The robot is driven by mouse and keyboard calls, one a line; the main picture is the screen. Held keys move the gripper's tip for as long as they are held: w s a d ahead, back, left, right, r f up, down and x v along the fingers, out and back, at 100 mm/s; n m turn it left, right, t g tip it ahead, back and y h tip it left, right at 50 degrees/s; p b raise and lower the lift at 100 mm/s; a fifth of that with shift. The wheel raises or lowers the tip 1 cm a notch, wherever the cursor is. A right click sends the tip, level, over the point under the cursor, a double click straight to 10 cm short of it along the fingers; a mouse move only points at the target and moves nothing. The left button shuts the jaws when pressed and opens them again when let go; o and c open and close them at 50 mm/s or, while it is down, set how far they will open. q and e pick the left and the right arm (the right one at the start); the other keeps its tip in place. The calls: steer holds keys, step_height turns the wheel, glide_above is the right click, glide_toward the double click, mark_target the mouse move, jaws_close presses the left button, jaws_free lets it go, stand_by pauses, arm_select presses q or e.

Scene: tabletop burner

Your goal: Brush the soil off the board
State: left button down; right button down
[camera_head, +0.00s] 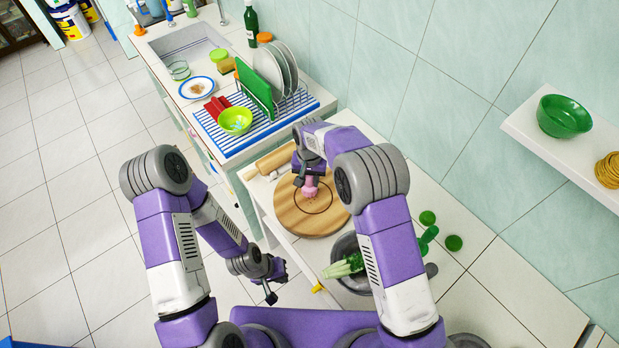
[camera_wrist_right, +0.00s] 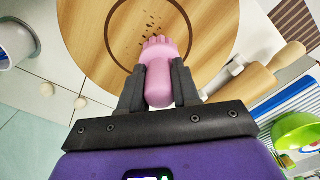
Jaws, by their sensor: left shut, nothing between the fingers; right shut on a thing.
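A round wooden board (camera_head: 300,222) with a dark ring lies on the counter in the head view, and it fills the top of the right wrist view (camera_wrist_right: 90,25). Several small dark soil bits (camera_wrist_right: 152,22) lie on it inside the ring. My right gripper (camera_head: 309,176) is shut on a pink brush (camera_wrist_right: 158,82) above the board. The brush points at the board with its head beside the soil; I cannot tell whether it touches. My left gripper (camera_head: 272,288) is shut and empty, low and off the counter's front edge.
A rolling pin (camera_head: 274,159) lies by the board's far left edge. A dark pan (camera_head: 348,248) with green vegetables (camera_head: 345,266) stands at its near right. A blue-striped mat (camera_head: 290,108) holds a dish rack and a green bowl (camera_head: 235,121). Green round pieces (camera_head: 428,218) lie near the wall.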

steer(key=shift+f+b, duration=0.35)
steer(key=shift+f, duration=0.2)
stand_by(0.4)
steer(key=shift+w+a, duration=0.45)
steer(key=shift+w, duration=0.25)
steer(key=shift+w+a, duration=0.15)
stand_by(0.4)
steer(key=shift+s+d, duration=0.55)
steer(key=shift+s, duration=0.1)
